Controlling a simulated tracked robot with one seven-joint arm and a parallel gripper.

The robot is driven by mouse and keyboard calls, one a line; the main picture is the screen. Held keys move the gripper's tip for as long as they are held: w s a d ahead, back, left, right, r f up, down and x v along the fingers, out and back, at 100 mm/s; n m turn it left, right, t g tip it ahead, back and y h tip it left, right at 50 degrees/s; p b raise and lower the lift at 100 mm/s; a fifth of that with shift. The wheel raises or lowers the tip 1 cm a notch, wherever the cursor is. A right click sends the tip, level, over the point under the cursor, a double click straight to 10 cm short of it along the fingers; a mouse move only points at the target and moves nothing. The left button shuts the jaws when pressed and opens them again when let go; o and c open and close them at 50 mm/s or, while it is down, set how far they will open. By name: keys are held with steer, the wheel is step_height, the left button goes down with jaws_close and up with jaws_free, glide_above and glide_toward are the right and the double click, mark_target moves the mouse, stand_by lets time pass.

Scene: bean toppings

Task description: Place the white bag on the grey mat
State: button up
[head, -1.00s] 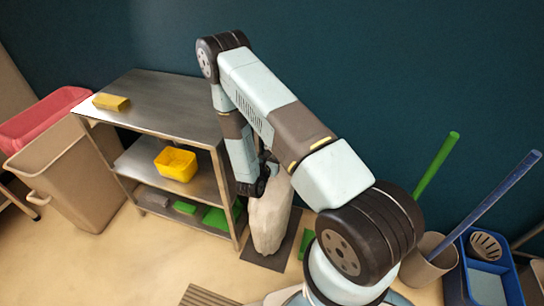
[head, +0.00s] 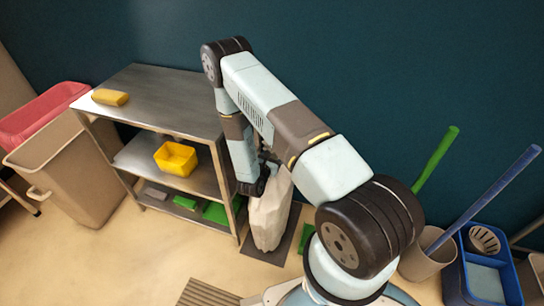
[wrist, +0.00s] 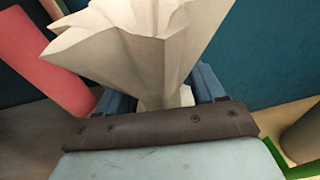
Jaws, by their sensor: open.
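The white bag (head: 268,220) stands nearly upright on the dark grey mat (head: 283,250), to the right of the metal shelf. Its top is partly hidden behind my arm in the head view. My gripper (wrist: 162,92) is open at the bag's gathered neck. In the wrist view, one blue finger shows on each side of the bag (wrist: 150,45), whose flared top spreads above and over the left finger. Whether either finger touches the bag cannot be told.
The metal shelf (head: 150,97) stands close on the left, with a yellow bin (head: 176,160) on its middle level. Right of the mat are a beige bucket (head: 425,262) with a green-handled tool and a blue tray (head: 490,280). Open floor lies in front.

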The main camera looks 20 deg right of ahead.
steer(key=shift+s+a, duration=0.1)
steer(key=shift+a, duration=0.05)
steer(key=v, duration=1.2)
steer(key=s+d+r+m+g+h, duration=0.1)
steer(key=d+r+m+g, duration=0.35)
steer(key=r, duration=0.65)
steer(key=s+d+r+m+g, duration=0.1)
steer(key=d+r+m+g, duration=0.25)
steer(key=r+m, duration=0.45)
steer(key=s+d+r+m+g+h, duration=0.1)
steer(key=d+r+m+g, duration=0.25)
steer(key=r, duration=0.95)
steer(key=s+a+r+m+t+y, duration=0.2)
steer(key=s+r+m+y, duration=0.3)
steer(key=s+r, duration=0.5)
steer(key=s+a+r+m+t+y, duration=0.3)
steer(key=s+r+m+y, duration=0.3)
steer(key=s+r, duration=0.4)
step_height(320, 180, up, 2)
steer(key=shift+r+m+y, duration=0.15)
steer(key=shift+m+y, duration=0.15)
steer(key=shift+y, duration=0.6)
steer(key=shift+c, duration=0.2)
